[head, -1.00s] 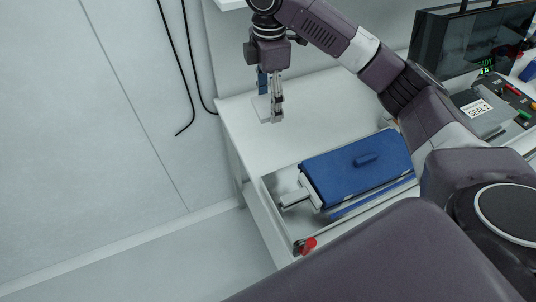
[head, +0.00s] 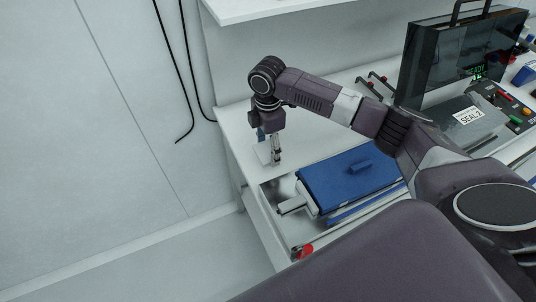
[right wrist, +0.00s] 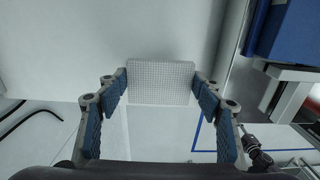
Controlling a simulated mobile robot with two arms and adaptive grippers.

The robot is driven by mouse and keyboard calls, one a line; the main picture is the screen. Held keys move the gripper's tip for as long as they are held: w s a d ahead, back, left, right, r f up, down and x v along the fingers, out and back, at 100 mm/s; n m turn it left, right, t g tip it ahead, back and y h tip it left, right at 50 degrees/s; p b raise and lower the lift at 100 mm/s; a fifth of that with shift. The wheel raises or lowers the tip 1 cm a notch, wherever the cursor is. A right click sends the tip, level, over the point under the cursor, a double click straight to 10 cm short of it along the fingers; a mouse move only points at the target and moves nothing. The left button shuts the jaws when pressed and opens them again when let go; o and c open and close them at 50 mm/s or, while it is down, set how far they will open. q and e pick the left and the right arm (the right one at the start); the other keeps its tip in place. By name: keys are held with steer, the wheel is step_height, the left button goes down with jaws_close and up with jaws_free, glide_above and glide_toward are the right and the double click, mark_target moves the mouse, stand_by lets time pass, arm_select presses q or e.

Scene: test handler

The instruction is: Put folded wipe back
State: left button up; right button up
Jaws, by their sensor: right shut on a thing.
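The folded wipe (right wrist: 160,82) is a white pad with a fine grid pattern. In the right wrist view it is held between the fingertips of my right gripper (right wrist: 160,84), which is shut on it. In the head view my right gripper (head: 275,157) points down over the left end of the white bench, near the open tray, with the pale wipe (head: 263,153) at its tips. I cannot tell whether the wipe touches the bench. My left gripper is not in view.
A blue lidded block (head: 350,178) sits in the open tray beside the gripper, with a red knob (head: 306,251) at the tray's front corner. A dark-windowed machine (head: 460,50) stands at the back right. Blue lines (right wrist: 197,136) mark a white surface below the wipe.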

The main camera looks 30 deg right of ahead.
mark_target(268, 151)
step_height(268, 151, down, 4)
steer(key=shift+r+p, duration=0.25)
steer(key=shift+p, duration=0.1)
steer(key=shift+f, duration=0.45)
steer(key=o, duration=1.1)
steer(key=shift+f, duration=0.15)
